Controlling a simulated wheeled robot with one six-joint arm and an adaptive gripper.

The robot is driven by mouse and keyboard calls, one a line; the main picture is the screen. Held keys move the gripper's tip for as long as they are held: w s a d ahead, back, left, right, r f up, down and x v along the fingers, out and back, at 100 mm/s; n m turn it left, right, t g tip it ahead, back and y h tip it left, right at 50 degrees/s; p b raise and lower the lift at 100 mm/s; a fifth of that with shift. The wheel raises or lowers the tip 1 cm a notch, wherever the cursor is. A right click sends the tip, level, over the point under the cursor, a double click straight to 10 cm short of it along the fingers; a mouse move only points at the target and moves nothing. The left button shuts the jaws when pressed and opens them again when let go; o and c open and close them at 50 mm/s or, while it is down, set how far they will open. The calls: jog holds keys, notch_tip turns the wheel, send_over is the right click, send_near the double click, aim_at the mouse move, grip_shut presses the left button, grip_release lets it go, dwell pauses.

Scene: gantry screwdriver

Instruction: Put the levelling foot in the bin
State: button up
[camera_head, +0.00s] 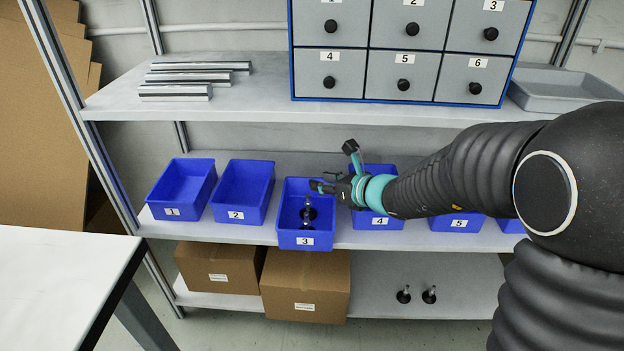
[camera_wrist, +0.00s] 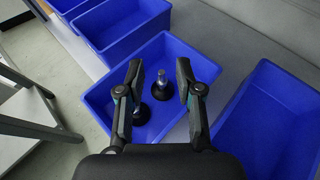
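My gripper (camera_head: 333,187) is open over blue bin 3 (camera_head: 304,242). In the wrist view, its two fingers (camera_wrist: 159,78) stand apart with nothing between them. Two levelling feet with dark round bases and metal studs are inside bin 3 (camera_wrist: 205,68). One foot (camera_wrist: 162,82) stands upright on the bin floor beyond the fingertips, and the other (camera_wrist: 141,114) is nearer and partly hidden by the left finger. Two more levelling feet, one (camera_head: 403,295) beside the other (camera_head: 429,295), stand on the bottom shelf at the right.
Bins 1 (camera_head: 173,212) and 2 (camera_head: 235,215) look empty at the left. Bin 4 (camera_head: 378,222) is partly behind my gripper. Cardboard boxes (camera_head: 305,285) sit below. A drawer cabinet (camera_head: 402,50) and metal profiles (camera_head: 190,80) are on the upper shelf. A white table (camera_head: 55,270) is at front left.

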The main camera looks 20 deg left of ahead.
jog(key=v, duration=0.5)
jog(key=shift+s+d+r, duration=0.1)
jog(key=shift+s+d, duration=0.05)
jog(key=shift+d, duration=0.1)
jog(key=s+d+r+n+g, duration=0.2)
jog(key=s+d+r+n, duration=0.2)
jog(key=s+n, duration=0.4)
jog(key=s+d+n+h, duration=0.5)
jog(key=s+d+n, duration=0.3)
jog(key=d, duration=0.3)
jog(key=s+d+n+h, duration=0.6)
jog(key=s+d+n, duration=0.2)
jog(key=d, duration=0.4)
jog(key=shift+s+d+t, duration=0.2)
jog(key=shift+s+t, duration=0.1)
jog(key=shift+s, duration=0.25)
